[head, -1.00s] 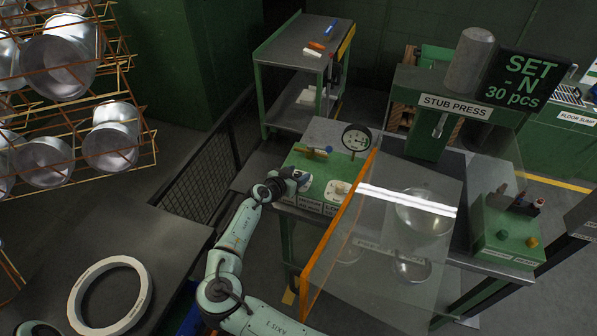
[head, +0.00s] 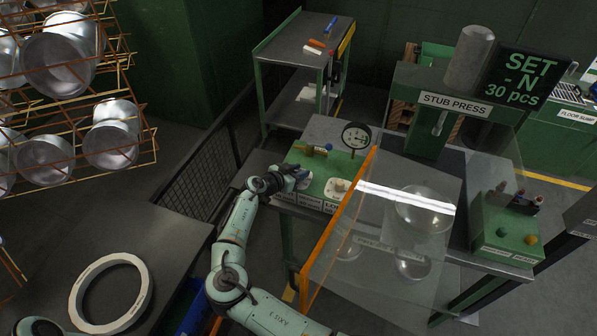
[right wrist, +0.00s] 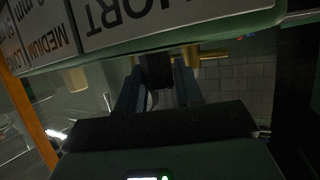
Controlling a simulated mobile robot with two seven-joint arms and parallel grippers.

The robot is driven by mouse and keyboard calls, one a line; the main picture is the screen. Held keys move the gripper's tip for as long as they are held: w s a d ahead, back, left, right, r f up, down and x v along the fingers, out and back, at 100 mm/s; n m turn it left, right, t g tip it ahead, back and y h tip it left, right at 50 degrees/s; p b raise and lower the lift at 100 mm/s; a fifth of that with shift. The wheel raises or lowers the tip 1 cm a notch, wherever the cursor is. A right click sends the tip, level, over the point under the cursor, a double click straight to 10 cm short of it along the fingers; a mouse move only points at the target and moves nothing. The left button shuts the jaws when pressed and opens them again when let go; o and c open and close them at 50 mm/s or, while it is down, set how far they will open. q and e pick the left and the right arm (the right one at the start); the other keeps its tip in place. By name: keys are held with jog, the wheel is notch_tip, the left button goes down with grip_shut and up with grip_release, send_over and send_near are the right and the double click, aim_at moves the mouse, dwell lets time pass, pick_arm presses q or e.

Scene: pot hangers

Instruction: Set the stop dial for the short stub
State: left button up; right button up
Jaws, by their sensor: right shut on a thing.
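The green stop box (head: 316,164) stands on the press table, with the labels SHORT, MEDIUM and LONG along its front edge. In the right wrist view the SHORT label (right wrist: 150,15) is upside down above my gripper. My right gripper (head: 300,178) is at the left front of the box, over the short end. In the right wrist view my right gripper (right wrist: 158,88) is shut on a dark block (right wrist: 157,70), apparently the stop dial's grip, with brass pieces (right wrist: 210,53) beside it. The arm and fingers hide most of the dial in the head view. My left gripper is not in view.
A tilted clear guard with an orange edge (head: 336,235) stands close to the right of my right arm. A round gauge (head: 356,137) rises behind the box. The stub press (head: 452,110) and a sign reading "SET -N 30 pcs" (head: 517,78) are farther right. A white ring (head: 77,302) lies at lower left.

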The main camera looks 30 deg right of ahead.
jog(key=shift+m+g+h, duration=0.3)
jog(key=shift+m+g, duration=0.5)
jog(key=o, duration=1)
jog(key=shift+c, duration=0.2)
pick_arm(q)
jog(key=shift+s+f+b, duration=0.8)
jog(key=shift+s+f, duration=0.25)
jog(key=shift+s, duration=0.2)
pick_arm(e)
jog(key=v, duration=1.3)
jog(key=shift+r, duration=0.2)
jog(key=shift+a, duration=0.1)
